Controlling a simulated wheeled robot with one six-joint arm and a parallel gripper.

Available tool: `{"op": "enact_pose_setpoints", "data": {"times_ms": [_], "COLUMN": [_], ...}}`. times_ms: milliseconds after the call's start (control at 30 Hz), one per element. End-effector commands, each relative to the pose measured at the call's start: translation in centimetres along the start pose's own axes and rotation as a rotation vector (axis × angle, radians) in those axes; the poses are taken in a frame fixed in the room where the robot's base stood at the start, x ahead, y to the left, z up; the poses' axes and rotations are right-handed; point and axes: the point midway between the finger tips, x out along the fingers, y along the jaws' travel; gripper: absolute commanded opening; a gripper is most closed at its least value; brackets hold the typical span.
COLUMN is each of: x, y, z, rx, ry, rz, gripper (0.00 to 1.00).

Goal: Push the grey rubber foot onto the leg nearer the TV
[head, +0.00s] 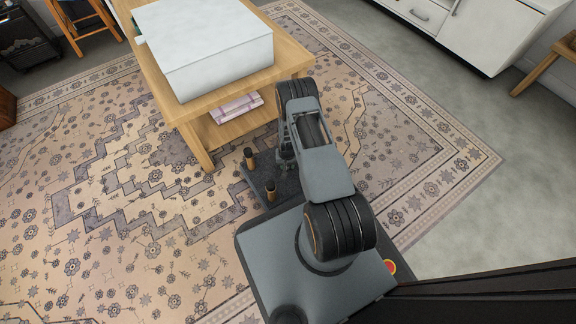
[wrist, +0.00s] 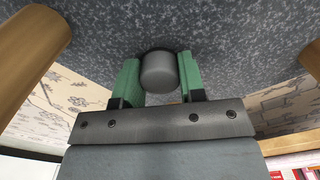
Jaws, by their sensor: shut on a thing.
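The grey rubber foot (wrist: 158,73) is a short rounded cylinder between the green pads of my gripper (wrist: 159,78), which is shut on it. Behind it in the wrist view is a dark speckled board (wrist: 110,30). Wooden legs show at that view's upper left (wrist: 30,45) and right edge (wrist: 312,60), both beside my gripper. In the head view, two short wooden legs with dark tops, one farther (head: 249,160) and one nearer (head: 271,191), stand up from the dark board (head: 258,182). My arm hides the foot there and part of the board. I cannot tell whether the foot touches anything.
A wooden table (head: 190,131) with a big white box (head: 215,60) stands close by at the upper left; a pink folded thing (head: 237,107) lies on its lower shelf. The patterned rug (head: 110,215) is clear to the left. A white cabinet (head: 480,30) stands at upper right. No TV is clearly identifiable.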

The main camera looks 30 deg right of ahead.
Motion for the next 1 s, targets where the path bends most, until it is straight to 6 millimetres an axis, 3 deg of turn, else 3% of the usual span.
{"op": "enact_pose_setpoints", "data": {"times_ms": [267,1000], "x": [-0.5,-4.3], "y": [0.0,0.0], "z": [0.0,0.0], "rx": [0.000,0.000], "ry": [0.000,0.000], "rz": [0.000,0.000], "gripper": [0.12,0.12]}}
